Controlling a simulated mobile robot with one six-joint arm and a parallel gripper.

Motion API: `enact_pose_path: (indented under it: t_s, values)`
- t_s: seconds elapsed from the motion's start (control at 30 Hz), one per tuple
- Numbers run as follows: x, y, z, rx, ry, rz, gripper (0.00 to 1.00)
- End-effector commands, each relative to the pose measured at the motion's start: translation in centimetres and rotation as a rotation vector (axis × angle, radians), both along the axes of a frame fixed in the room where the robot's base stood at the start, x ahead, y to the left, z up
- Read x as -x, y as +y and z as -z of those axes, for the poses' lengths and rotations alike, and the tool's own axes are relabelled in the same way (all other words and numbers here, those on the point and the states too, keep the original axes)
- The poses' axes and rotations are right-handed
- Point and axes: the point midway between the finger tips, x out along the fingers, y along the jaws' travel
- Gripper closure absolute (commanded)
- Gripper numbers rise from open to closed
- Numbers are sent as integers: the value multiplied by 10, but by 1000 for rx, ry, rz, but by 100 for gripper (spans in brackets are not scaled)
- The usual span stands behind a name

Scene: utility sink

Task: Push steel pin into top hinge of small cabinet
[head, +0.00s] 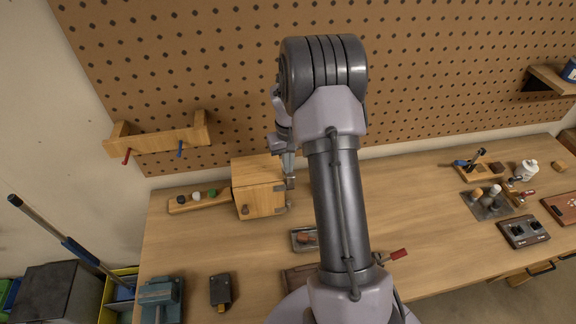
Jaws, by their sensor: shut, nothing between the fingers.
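The small wooden cabinet (255,201) stands on the workbench against the pegboard, left of my arm. Its door faces me with a small reddish-brown knob (245,210) at the lower left. Dark metal hinge parts show along the door's right edge; the lower hinge (281,211) is in view. My gripper (289,182) points down at the cabinet's upper right front corner, by the top hinge. It is shut with nothing held. The steel pin is too small to make out, and I cannot tell whether the gripper touches it or the hinge.
A wooden strip with coloured knobs (188,205) lies left of the cabinet. A small tray (303,240) sits in front, to its right. A blue vise (159,297) and a dark block (221,290) are at the front left. Several tools crowd the right end. My arm hides the middle.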

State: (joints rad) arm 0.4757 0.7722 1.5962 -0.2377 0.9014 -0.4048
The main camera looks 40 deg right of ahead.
Motion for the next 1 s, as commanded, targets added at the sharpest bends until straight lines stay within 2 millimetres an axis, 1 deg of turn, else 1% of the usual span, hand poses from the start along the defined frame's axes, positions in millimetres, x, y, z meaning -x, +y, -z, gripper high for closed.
enact_pose_path:
  t_s: [0.03,0.2,0.27,0.37,0.5,0.6,0.7,0.83,1.0]
  values:
    - [0,0,-11,0,-1,0,100]
    - [0,0,-20,0,-1,0,100]
    - [-1,-1,-30,2,-3,-1,100]
    - [-2,-1,-60,3,-6,0,100]
    - [-1,-1,-109,3,-6,0,100]
    - [-1,-1,-140,2,-4,1,100]
    - [-1,-1,-164,2,-4,1,100]
    - [0,-1,-182,2,-3,-1,100]
    - [0,0,-187,0,-1,0,100]
